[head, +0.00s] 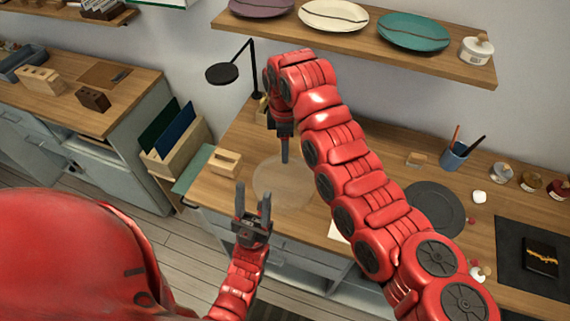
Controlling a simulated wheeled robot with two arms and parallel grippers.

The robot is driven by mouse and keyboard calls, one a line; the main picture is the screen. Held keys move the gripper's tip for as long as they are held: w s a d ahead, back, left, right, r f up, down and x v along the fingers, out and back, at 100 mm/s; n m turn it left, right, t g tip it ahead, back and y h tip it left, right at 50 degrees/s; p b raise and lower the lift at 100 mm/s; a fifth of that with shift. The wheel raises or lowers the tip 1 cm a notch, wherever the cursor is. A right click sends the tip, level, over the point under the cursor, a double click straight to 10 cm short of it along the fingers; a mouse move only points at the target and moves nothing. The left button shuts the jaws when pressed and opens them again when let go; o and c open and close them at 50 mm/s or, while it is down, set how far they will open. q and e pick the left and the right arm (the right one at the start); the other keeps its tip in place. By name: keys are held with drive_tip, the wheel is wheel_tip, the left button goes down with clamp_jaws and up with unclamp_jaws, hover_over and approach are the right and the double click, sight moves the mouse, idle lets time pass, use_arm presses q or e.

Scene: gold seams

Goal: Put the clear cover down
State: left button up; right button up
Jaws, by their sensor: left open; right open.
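The clear cover (283,184) shows as a faint, pale round shape on the wooden desk (315,232). It seems to rest on the desktop, though its height is hard to tell. My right gripper (284,158) points down just behind the cover's far edge; it is open, with one finger clearly visible. My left gripper (252,194) points up at the desk's front edge, in front of the cover's left side. It is open and empty. I cannot tell whether either gripper touches the cover.
A dark round mat (434,208) lies to the right, partly behind my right arm. A wooden block (225,162) sits left of the cover. A black lamp (224,72) stands behind. A shelf with plates (413,32) hangs above. A pen cup (454,155) stands right.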

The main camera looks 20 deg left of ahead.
wheel_tip(320, 180, up, 4)
drive_tip(key=shift+r+b, duration=0.1)
drive_tip(key=shift+b, duration=0.3)
